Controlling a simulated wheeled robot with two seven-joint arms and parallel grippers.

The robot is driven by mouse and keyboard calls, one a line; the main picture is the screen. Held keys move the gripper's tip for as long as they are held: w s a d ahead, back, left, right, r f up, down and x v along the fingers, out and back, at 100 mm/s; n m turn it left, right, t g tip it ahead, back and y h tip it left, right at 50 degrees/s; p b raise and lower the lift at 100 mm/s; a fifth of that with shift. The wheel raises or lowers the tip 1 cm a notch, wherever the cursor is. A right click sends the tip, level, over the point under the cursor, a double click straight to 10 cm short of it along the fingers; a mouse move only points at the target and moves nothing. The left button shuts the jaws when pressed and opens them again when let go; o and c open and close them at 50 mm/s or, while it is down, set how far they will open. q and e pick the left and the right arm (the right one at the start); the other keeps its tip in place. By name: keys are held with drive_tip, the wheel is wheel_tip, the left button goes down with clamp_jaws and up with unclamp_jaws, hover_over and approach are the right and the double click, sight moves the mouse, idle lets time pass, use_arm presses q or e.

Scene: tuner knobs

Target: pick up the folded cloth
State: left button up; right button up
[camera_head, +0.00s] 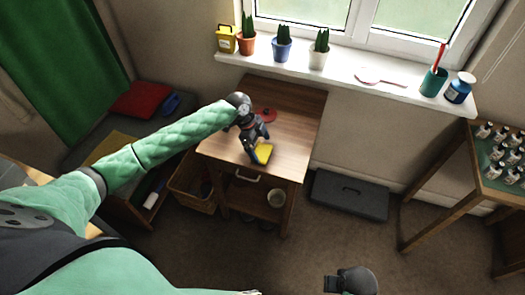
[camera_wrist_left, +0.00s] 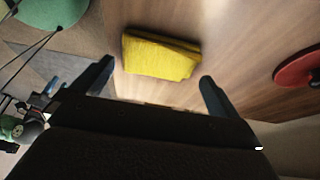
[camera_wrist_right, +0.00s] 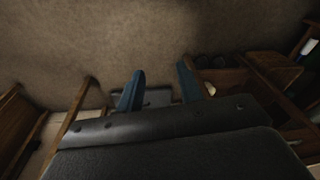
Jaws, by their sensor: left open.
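The folded cloth (camera_head: 263,153) is yellow and lies on the wooden table near its front edge. In the left wrist view the cloth (camera_wrist_left: 161,56) lies flat on the wood, just beyond and between my fingertips. My left gripper (camera_head: 254,155) is above the table at the cloth and partly covers it. In its wrist view the left gripper (camera_wrist_left: 157,82) is open with nothing between the fingers. My right gripper (camera_wrist_right: 160,82) is open and empty, with the floor below it. In the head view only part of the right gripper (camera_head: 338,284) shows at the bottom.
A red round object (camera_head: 265,115) lies on the table (camera_head: 290,100) behind my left gripper; it also shows in the left wrist view (camera_wrist_left: 299,68). A wicker basket (camera_head: 193,183) stands left of the table. A dark box (camera_head: 349,195) lies on the floor to the right. The table's right side is clear.

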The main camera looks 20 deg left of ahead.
use_arm(q)
drive_tip(key=shift+x, duration=1.05)
use_arm(e)
drive_tip(key=shift+w+f, duration=0.1)
drive_tip(key=shift+f, duration=1.15)
use_arm(q)
drive_tip(key=c, duration=0.7)
drive_tip(key=shift+r, duration=0.1)
